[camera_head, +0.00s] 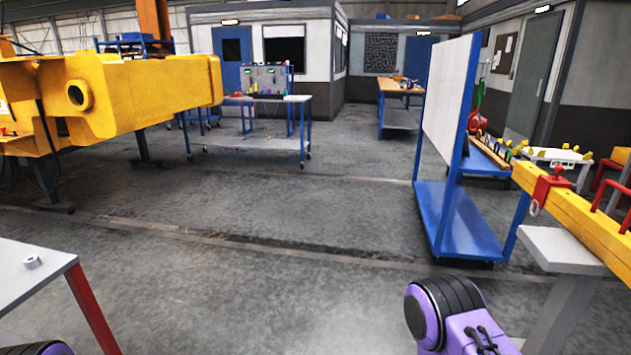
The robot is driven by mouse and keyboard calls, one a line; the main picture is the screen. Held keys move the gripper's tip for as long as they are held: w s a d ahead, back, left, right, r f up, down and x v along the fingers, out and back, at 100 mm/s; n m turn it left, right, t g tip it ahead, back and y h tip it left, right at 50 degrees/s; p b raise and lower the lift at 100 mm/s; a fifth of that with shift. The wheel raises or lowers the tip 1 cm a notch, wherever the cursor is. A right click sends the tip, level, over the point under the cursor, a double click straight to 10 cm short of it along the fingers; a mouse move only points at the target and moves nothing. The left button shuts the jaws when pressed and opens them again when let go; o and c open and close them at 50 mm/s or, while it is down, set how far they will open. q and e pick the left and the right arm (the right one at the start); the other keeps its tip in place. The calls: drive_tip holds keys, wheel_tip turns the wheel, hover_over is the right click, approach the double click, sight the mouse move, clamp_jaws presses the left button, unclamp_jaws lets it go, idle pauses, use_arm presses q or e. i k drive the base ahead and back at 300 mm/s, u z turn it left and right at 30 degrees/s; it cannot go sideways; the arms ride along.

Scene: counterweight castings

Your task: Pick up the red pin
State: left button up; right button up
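A red fitting (551,191) sits on the long yellow beam (590,222) at the right, with a small red knob on top and a pale ring hanging at its side. A bent red bar (610,195) stands on the beam to the right of it, cut by the picture edge. I cannot tell which red part is the red pin. Neither gripper shows. Only a purple and black part of my own arm is at the bottom right of centre, and a dark part of me is at the bottom left corner.
A blue-framed panel stand (455,215) stands left of the beam. A big yellow casting (140,95) is far left. The central floor is open.

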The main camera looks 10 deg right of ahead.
sight(558, 168)
drive_tip(key=z, duration=0.4)
drive_tip(key=i, duration=1.95)
drive_tip(key=z, duration=1.6)
drive_tip(key=i, duration=0.95)
drive_tip(key=z, duration=1.2)
